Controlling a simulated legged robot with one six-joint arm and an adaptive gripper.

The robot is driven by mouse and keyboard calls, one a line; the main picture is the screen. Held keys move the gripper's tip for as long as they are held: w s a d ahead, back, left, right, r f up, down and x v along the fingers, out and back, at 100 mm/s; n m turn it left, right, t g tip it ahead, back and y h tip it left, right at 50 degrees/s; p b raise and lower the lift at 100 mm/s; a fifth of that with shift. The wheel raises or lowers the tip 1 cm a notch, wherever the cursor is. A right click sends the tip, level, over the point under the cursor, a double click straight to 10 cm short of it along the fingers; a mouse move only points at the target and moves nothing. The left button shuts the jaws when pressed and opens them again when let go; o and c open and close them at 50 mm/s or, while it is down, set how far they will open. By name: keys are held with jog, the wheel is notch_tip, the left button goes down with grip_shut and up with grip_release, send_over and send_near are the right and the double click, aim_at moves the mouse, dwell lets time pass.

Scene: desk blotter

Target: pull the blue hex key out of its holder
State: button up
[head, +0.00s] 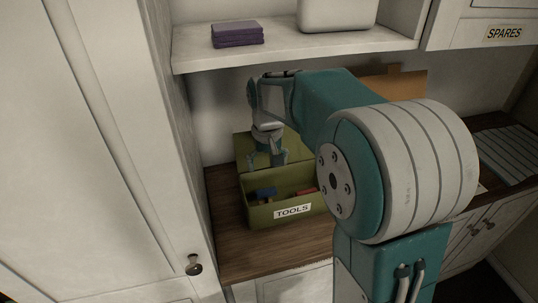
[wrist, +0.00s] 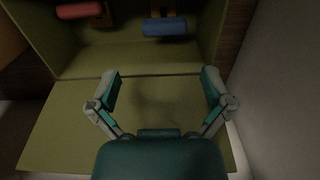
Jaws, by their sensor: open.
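The blue hex key shows as a thick blue bar (head: 265,192) inside the green TOOLS box (head: 258,220). In the wrist view the blue bar (wrist: 165,26) lies at the top, with a small brown block (wrist: 157,11) touching it, which looks like its holder. How deep the key sits is hidden. My gripper (head: 268,163) is open and empty above the rear of the box, by its raised lid (head: 245,145). In the wrist view my gripper (wrist: 161,78) has its fingers spread wide over the lid panel, apart from the blue bar.
A red bar (wrist: 80,10) on another brown block lies left of the blue one in the wrist view. Box walls surround both. A shelf (head: 300,50) with purple cloths (head: 237,34) hangs above. A tall cabinet (head: 110,130) stands close on the left. Wooden counter (head: 235,255) lies in front.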

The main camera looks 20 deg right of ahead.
aim_at(266, 189)
jog(key=shift+a+f, duration=0.25)
jog(key=shift+a, duration=0.05)
jog(key=f, duration=0.2)
jog(key=a+f, duration=0.1)
jog(key=shift+s+f, duration=0.1)
jog(key=shift+f, duration=0.25)
jog(key=f, duration=0.2)
jog(key=d+f, duration=0.1)
jog(key=f, duration=0.3)
jog(key=shift+d, duration=0.3)
jog(key=shift+a+f, duration=0.15)
jog(key=shift+f, duration=0.05)
jog(key=shift+a, duration=0.45)
jog(key=shift+d, duration=0.35)
jog(key=c, duration=0.9)
